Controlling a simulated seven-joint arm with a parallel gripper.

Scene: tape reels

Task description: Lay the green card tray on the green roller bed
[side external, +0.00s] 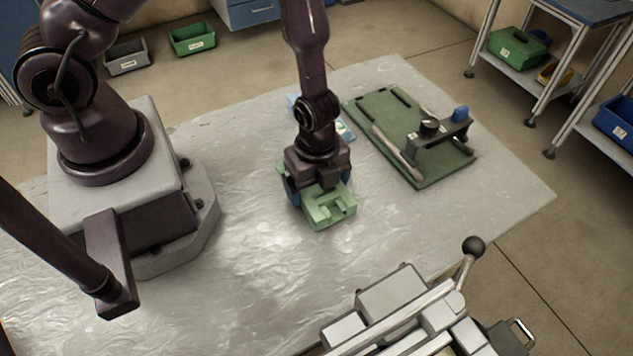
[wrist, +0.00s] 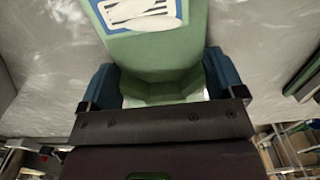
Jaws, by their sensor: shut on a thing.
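My gripper (side external: 316,187) points down over the middle of the table and is shut on the light green card tray (side external: 331,211). In the wrist view the tray (wrist: 158,58) sits between my two blue finger pads, with a white and blue patch at its far end. I cannot tell whether the tray touches the table or hangs just above it. The green roller bed (side external: 377,113) lies flat on the table, behind and to the right of my gripper, apart from the tray. My gripper hides part of the tray in the side view.
A grey bracket with a black knob and blue block (side external: 460,114) stands across the roller bed's right part. A blue and white flat item (side external: 346,131) lies behind my gripper. A metal fixture with a ball-ended lever (side external: 473,246) is at the front. The table between is clear.

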